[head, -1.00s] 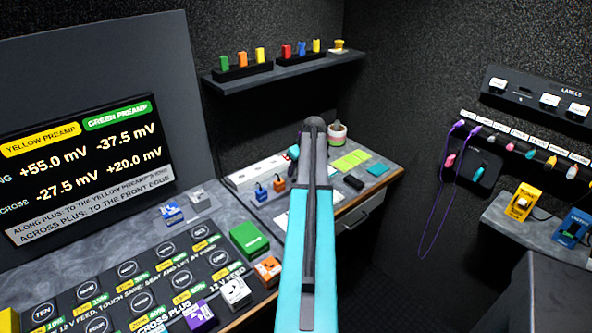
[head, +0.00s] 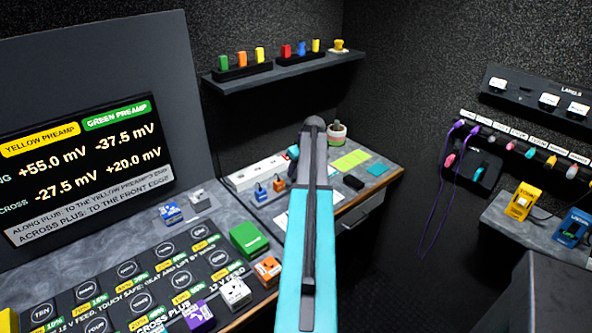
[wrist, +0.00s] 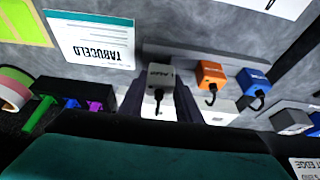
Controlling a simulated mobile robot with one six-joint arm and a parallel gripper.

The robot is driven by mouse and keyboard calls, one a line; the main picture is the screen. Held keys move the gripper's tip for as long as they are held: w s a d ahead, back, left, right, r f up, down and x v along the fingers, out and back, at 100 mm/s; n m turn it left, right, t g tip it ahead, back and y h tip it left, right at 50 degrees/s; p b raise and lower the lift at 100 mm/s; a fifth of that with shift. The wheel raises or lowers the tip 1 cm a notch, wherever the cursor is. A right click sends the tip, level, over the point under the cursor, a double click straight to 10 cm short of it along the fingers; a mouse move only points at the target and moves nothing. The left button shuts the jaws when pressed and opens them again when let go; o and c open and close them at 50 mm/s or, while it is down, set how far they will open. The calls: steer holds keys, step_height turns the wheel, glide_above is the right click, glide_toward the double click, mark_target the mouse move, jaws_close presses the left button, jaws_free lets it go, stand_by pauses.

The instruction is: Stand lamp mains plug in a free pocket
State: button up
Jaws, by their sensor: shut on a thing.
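The grey lamp plug (wrist: 160,75), its lettering upside down, is between the two dark fingers of my gripper (wrist: 162,92) in the wrist view. The gripper is shut on it, and a short dark cord hangs from it. An orange plug (wrist: 211,74) and a blue plug (wrist: 253,82) stand beside it to the right, apart from it. In the head view the orange plug (head: 279,185) and blue plug (head: 261,192) stand before a white strip (head: 258,172). My arm hides the gripper and lamp plug there. I cannot tell which pockets are free.
In the wrist view a dark block (wrist: 75,95) with green, blue and purple pieces and a printed card (wrist: 90,40) lie left of the plug. In the head view a green box (head: 248,238) and several small boxes crowd the bench front. A shelf (head: 285,68) hangs above.

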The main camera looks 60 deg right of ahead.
steer(key=shift+f+b, duration=0.65)
steer(key=shift+f, duration=0.7)
stand_by(0.3)
steer(key=o, duration=1.2)
steer(key=shift+c, duration=0.2)
steer(key=b+v, duration=0.2)
steer(key=v, duration=1.2)
steer(key=shift+b, duration=0.3)
steer(key=shift+f, duration=0.1)
